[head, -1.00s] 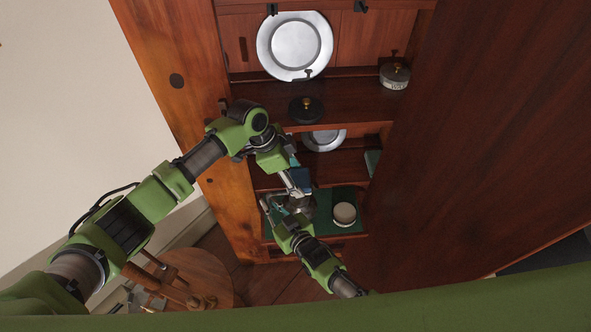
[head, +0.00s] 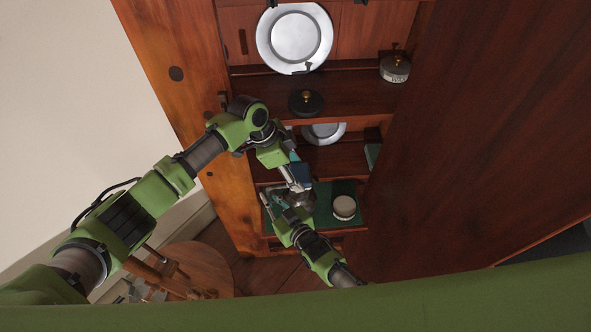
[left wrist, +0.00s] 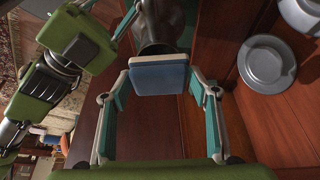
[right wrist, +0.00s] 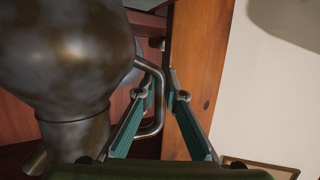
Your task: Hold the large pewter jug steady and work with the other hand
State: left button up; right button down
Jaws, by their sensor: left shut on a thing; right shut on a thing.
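The large pewter jug (head: 301,201) stands on the green-lined lower shelf, partly hidden by my grippers. The right wrist view shows its mottled round body (right wrist: 72,55) close on the left and its curved handle (right wrist: 158,118). My right gripper (right wrist: 163,90) is shut on that handle. My left gripper (left wrist: 158,82) is shut on a blue block with a pale edge (left wrist: 158,77), which also shows in the head view (head: 302,176). In the left wrist view the block overlaps the jug (left wrist: 160,22); I cannot tell whether they touch.
A round pale-topped tin (head: 344,207) sits right of the jug. Plates stand on the upper (head: 294,38) and middle (head: 324,132) shelves. A dark lidded pot (head: 306,102) and a grey labelled pot (head: 394,68) are above. A large wooden panel (head: 480,130) closes off the right.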

pick_arm(q)
jog(key=shift+f, duration=0.6)
dwell(0.3)
jog(key=shift+s, duration=0.55)
jog(key=shift+w, duration=1.05)
jog(key=shift+s+f, duration=0.15)
jog(key=shift+s, duration=1)
jog(key=shift+w, duration=1.15)
jog(key=shift+s, duration=1.1)
jog(key=shift+w, duration=1.1)
jog(key=shift+s, duration=1)
